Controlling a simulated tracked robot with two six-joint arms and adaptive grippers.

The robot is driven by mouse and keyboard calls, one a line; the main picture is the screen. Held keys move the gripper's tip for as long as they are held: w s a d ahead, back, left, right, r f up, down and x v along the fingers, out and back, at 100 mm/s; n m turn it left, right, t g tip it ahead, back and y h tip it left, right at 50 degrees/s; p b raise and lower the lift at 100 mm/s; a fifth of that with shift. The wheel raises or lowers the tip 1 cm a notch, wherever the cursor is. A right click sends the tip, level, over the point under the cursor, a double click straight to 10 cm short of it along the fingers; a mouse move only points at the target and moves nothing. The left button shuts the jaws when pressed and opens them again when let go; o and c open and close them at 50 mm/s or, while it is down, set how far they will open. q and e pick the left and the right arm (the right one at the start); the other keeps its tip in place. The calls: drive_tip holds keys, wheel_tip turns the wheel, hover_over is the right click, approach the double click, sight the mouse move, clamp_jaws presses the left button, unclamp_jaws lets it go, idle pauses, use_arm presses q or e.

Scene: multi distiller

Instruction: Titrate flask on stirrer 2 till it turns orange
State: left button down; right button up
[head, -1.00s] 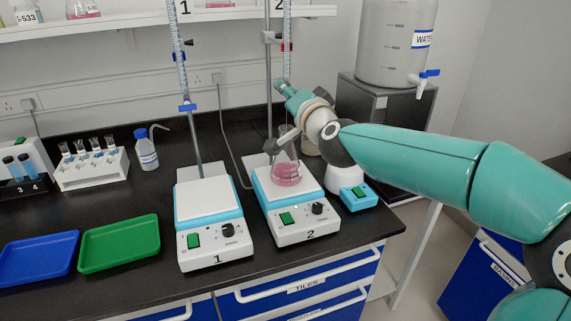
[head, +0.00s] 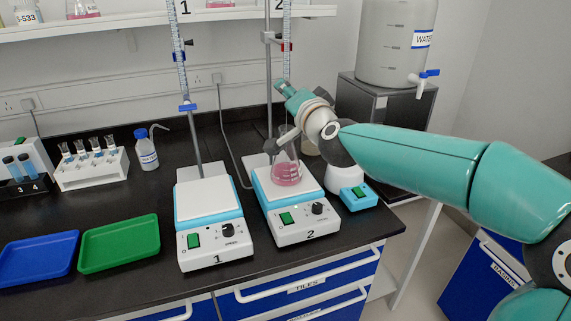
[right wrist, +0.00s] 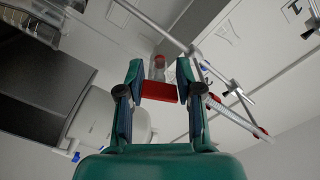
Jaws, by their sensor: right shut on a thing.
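The flask (head: 286,175) stands upright on stirrer 2 (head: 275,203) and holds pink liquid. Burette 2 (head: 287,22), a graduated tube on a stand, rises above it; its lower part is hidden behind my arm in the head view. My right gripper (head: 282,139) is just above the flask. In the right wrist view, my right gripper (right wrist: 158,82) is shut on a red block-shaped part, seemingly the red stopcock (right wrist: 159,92) of burette 2. My left gripper is out of view.
Stirrer 1 (head: 215,250) stands empty to the left under burette 1 (head: 180,65) with its blue stopcock. Green (head: 119,246) and blue (head: 38,258) trays, a wash bottle (head: 146,153) and a tube rack (head: 92,170) are farther left. A water tank (head: 393,45) stands behind my arm.

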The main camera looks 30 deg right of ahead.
drive_tip(key=shift+s+d+r, duration=0.1)
drive_tip(key=shift+d+r, duration=0.25)
drive_tip(key=shift+r, duration=0.1)
drive_tip(key=shift+d+r+n+p, duration=0.1)
drive_tip(key=shift+n+p, duration=0.75)
drive_tip(key=shift+n, duration=0.65)
drive_tip(key=shift+c, duration=0.2)
drive_tip(key=shift+f, duration=0.2)
